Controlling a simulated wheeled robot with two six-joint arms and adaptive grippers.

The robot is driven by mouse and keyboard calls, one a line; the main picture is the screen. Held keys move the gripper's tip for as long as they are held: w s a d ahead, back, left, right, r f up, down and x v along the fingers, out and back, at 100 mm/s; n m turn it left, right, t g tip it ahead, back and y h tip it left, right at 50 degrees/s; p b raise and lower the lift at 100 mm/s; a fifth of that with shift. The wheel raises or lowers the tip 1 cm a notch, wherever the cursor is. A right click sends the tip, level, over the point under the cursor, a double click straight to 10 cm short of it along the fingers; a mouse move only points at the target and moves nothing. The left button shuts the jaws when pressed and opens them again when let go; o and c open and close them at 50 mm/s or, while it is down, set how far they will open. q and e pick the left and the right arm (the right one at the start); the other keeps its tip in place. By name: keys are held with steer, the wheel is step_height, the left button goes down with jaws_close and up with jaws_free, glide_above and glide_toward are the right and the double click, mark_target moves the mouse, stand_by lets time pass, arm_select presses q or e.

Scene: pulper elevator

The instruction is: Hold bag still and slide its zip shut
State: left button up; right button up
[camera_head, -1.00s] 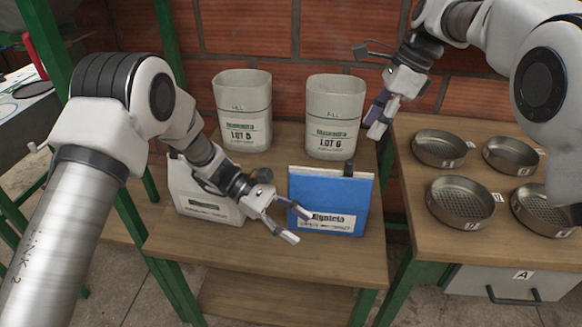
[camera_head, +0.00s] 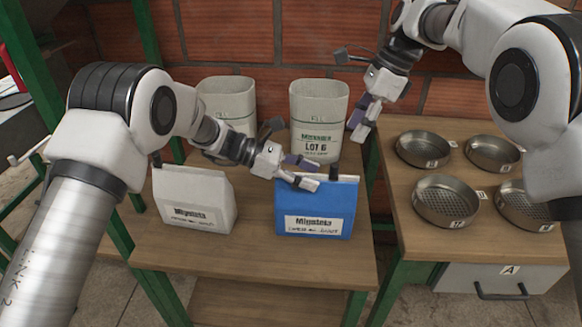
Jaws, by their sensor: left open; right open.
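A blue bag (camera_head: 318,209) with a white label stands upright on the wooden table. A small dark tab (camera_head: 335,172), perhaps the zip slider, sits at its top edge, right of the middle. My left gripper (camera_head: 306,172) is open at the bag's top left. One finger lies in front of the top edge and the other appears behind it; I cannot tell whether they touch the bag. They hide part of the top edge. My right gripper (camera_head: 360,124) is open and empty, above and to the right of the bag, beside a tall pale container.
A white bag (camera_head: 194,200) stands left of the blue one. Two tall pale containers (camera_head: 319,113) (camera_head: 228,100) stand behind, near the brick wall. Several round metal sieves (camera_head: 446,202) sit on the right-hand table. The table front is clear.

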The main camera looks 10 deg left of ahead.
arm_select(q)
steer(key=shift+d, duration=0.1)
jaws_close()
arm_select(e)
steer(key=shift+o, duration=0.4)
